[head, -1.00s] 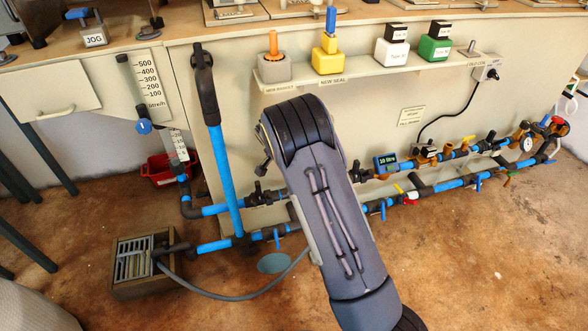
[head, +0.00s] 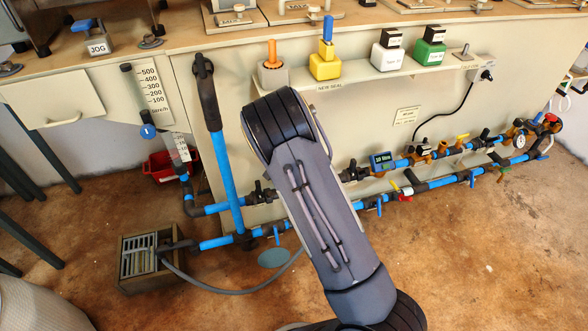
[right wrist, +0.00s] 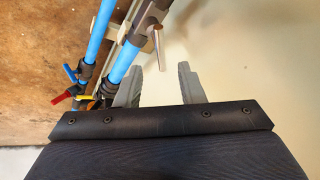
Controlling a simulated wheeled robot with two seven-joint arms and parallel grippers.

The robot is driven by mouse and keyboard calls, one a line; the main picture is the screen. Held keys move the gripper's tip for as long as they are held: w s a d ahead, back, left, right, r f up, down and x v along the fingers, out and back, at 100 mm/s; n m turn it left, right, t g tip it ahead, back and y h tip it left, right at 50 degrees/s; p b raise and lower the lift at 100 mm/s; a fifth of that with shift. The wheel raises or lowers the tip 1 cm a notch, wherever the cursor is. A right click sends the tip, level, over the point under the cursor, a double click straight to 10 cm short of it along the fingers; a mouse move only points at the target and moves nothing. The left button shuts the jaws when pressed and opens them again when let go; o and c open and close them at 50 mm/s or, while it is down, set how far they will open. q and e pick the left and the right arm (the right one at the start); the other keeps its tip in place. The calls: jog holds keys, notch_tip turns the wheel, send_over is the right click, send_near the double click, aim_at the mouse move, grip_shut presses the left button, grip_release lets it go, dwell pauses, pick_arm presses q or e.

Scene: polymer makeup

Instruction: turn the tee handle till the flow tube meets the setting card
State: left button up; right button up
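In the head view, an upright flow tube (head: 132,92) stands at the left beside a white scale card (head: 151,88) marked 100 to 500, with a blue round tag near its foot. A smaller pale card (head: 179,147) is lower down. A black valve with a small handle (head: 258,193) sits on the upper blue pipe. In the right wrist view, a grey metal bar handle (right wrist: 158,48) sticks out from a pipe fitting; I cannot tell whether it is the tee handle. My right gripper (right wrist: 160,69) is open and empty beside the pipes. My forearm hides it in the head view. My left gripper is not in view.
Blue pipes with several coloured valves (head: 470,178) run low along the bench front. A shelf (head: 345,80) with blocks juts out above. A drain box (head: 138,262) with a hose and a red tub (head: 163,166) are on the left. The floor at front right is clear.

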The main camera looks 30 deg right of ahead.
jog(key=b+x, duration=0.3)
jog(key=x, duration=0.4)
jog(key=shift+w+f, duration=0.1)
jog(key=shift+f, duration=0.1)
jog(key=shift+d, duration=0.1)
grip_shut()
